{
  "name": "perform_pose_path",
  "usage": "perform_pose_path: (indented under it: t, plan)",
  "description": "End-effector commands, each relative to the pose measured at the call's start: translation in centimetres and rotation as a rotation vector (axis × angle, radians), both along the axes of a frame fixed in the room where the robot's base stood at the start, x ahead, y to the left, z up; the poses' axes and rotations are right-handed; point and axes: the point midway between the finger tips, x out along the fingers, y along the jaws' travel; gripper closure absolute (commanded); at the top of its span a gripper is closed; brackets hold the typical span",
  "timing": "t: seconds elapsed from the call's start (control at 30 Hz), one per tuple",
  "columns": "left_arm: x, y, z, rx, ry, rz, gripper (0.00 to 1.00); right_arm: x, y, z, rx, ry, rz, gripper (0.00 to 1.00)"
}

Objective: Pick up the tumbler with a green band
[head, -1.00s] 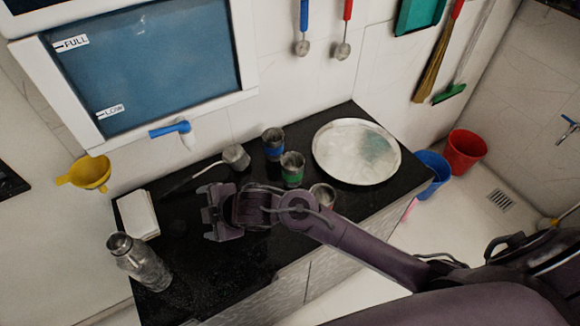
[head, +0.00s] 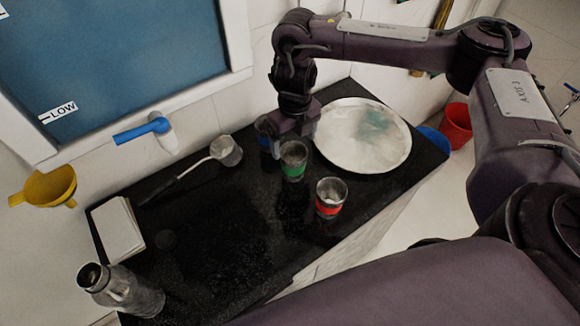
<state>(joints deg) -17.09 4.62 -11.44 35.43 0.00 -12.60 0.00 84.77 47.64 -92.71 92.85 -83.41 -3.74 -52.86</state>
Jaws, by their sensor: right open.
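The tumbler with a green band (head: 293,162) stands upright on the black counter, in the middle of the head view. My right gripper (head: 290,138) points down right at the green-banded tumbler, over its far side and rim. It is open, and I cannot tell whether its fingers touch the tumbler. A tumbler with a blue band (head: 264,135) stands just behind and left, partly hidden by my gripper. A tumbler with a red band (head: 330,198) stands nearer, to the right. My left gripper is not in view.
A large round steel plate (head: 362,136) lies right of the tumblers. A long-handled ladle (head: 226,151) lies to the left. A steel bottle (head: 120,290), white stacked cloths or tiles (head: 117,232) and a blue tap (head: 143,131) are farther left.

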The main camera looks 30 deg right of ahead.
Motion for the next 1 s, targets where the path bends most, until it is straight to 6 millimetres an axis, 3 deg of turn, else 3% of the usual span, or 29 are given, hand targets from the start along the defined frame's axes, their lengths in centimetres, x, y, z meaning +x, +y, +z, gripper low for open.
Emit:
perform_pose_path:
  t: [0.03, 0.13, 0.47, 0.7, 1.0]
  plan:
    - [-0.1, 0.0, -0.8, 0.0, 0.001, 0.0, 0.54, 0.0, -0.2, -0.7, -0.002, 0.001, -0.001, 0.15]
    - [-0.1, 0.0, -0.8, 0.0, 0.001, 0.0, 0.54, 0.0, -0.3, -1.1, -0.006, 0.004, -0.001, 0.15]
    - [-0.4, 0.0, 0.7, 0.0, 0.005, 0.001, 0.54, -0.2, -0.1, -4.5, -0.006, 0.005, -0.001, 0.15]
    - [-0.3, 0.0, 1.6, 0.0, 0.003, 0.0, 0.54, -0.2, 0.1, -7.9, -0.005, 0.004, -0.002, 0.15]
    - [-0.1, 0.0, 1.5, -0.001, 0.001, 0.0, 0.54, -0.2, 0.1, -8.4, -0.004, 0.001, -0.002, 0.17]
